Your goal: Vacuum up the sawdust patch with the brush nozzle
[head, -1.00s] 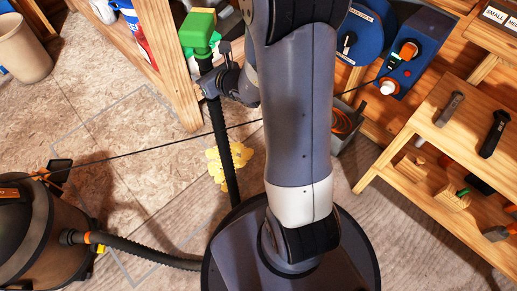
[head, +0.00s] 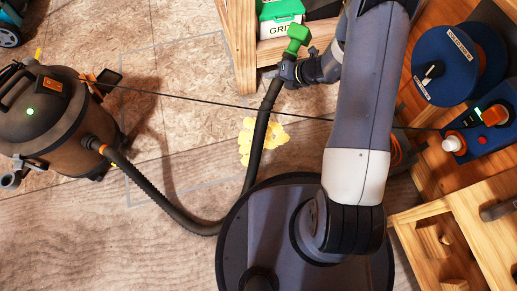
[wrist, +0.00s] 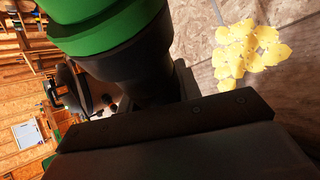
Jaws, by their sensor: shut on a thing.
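The green brush nozzle (head: 297,38) is at the end of a black ribbed hose (head: 262,135). My gripper (head: 288,72) is shut on the nozzle's dark neck, just below the green part. In the wrist view the nozzle (wrist: 110,25) fills the top left, and its bristles are hidden. The yellow sawdust patch (head: 270,132) lies on the floor below my gripper in the head view, apart from the nozzle. The hose crosses in front of its left part. The patch also shows at the upper right of the wrist view (wrist: 245,48).
The brown-black vacuum (head: 45,125) stands at left with a green light on. A thin cord (head: 200,102) stretches from near it toward a blue box (head: 484,125) at right, crossing above the patch. Wooden shelves (head: 240,45) stand behind the nozzle, a wooden bench (head: 455,220) at right. Floor at left centre is clear.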

